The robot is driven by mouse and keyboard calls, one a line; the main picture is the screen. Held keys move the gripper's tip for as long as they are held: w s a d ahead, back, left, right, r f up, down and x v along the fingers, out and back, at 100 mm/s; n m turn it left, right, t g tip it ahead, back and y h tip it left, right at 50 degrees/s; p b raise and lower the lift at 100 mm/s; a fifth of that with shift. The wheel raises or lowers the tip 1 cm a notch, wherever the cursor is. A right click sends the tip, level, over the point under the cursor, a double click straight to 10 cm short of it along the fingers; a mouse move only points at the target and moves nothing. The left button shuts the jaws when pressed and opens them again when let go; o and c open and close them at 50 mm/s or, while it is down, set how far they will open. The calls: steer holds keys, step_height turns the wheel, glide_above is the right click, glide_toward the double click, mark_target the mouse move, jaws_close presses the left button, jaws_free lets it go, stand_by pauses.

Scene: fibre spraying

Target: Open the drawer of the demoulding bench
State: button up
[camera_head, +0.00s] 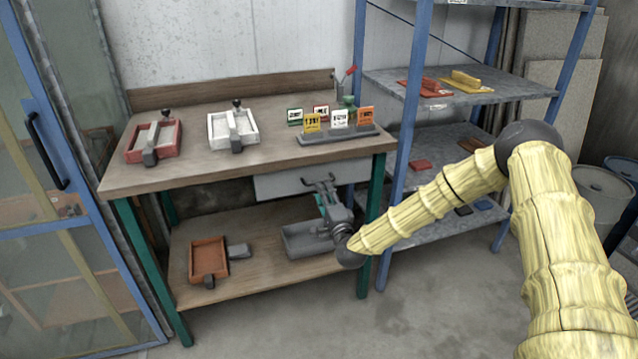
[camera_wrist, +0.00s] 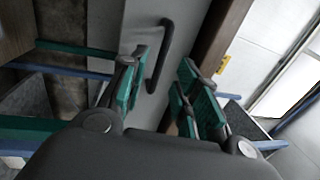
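The demoulding bench (camera_head: 215,165) has a wooden top and green legs. Its pale grey drawer (camera_head: 280,184) hangs under the right half of the top, and its front looks flush below the top's edge. A dark bar handle (camera_head: 318,181) is on the drawer front. My gripper (camera_head: 323,198) is just in front of the handle and partly hides the drawer. In the wrist view, the green-padded fingers of my gripper (camera_wrist: 164,62) are apart and empty. The handle (camera_wrist: 162,58) shows between and just beyond the fingertips, against the grey drawer front (camera_wrist: 138,20). Contact cannot be told.
Moulds (camera_head: 233,129) and a rack of coloured cards (camera_head: 338,136) stand on the bench top. A blue-framed shelving unit (camera_head: 397,170) stands close on the right. The floor in front is clear.

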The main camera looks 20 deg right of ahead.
steer(key=shift+w+a+r, duration=0.1)
steer(key=shift+w+r, duration=0.15)
steer(key=shift+w, duration=1.15)
steer(key=shift+w+r, duration=0.2)
steer(key=shift+w, duration=1.15)
jaws_close()
